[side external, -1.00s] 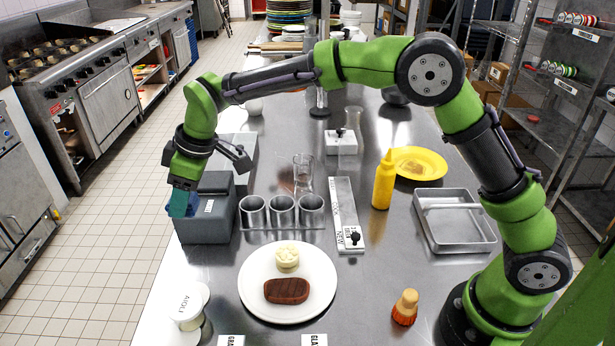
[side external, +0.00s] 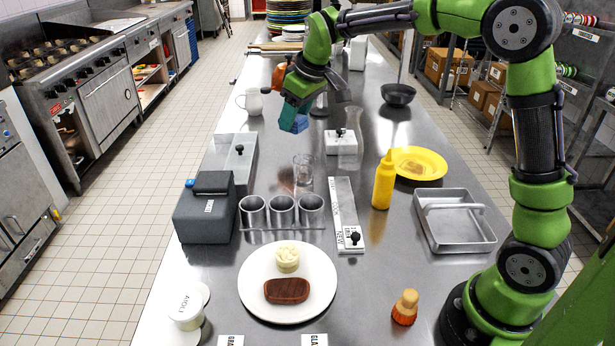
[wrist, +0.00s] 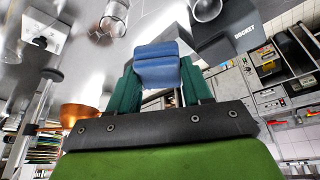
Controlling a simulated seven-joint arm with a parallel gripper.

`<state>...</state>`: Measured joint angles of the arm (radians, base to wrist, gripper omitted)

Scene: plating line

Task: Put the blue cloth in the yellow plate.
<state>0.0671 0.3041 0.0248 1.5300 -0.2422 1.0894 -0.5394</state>
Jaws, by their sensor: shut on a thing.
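My gripper (side external: 293,112) is raised over the steel table's far left part, its teal fingers pointing down. It is shut on the folded blue cloth (side external: 301,123). In the wrist view the cloth (wrist: 158,66) sits between the two teal fingers of my gripper (wrist: 158,82) and sticks out past their tips. The yellow plate (side external: 436,156) lies flat on the table to the right of and nearer than my gripper, apart from the cloth. A tan patch shows in its middle.
A yellow squeeze bottle (side external: 383,182) stands just left of the plate. A clear flask (side external: 350,140) and a white block (side external: 338,147) stand between gripper and plate. A dark grey box (side external: 205,215) is at left, a metal tray (side external: 455,240) at right, a dark bowl (side external: 398,95) behind.

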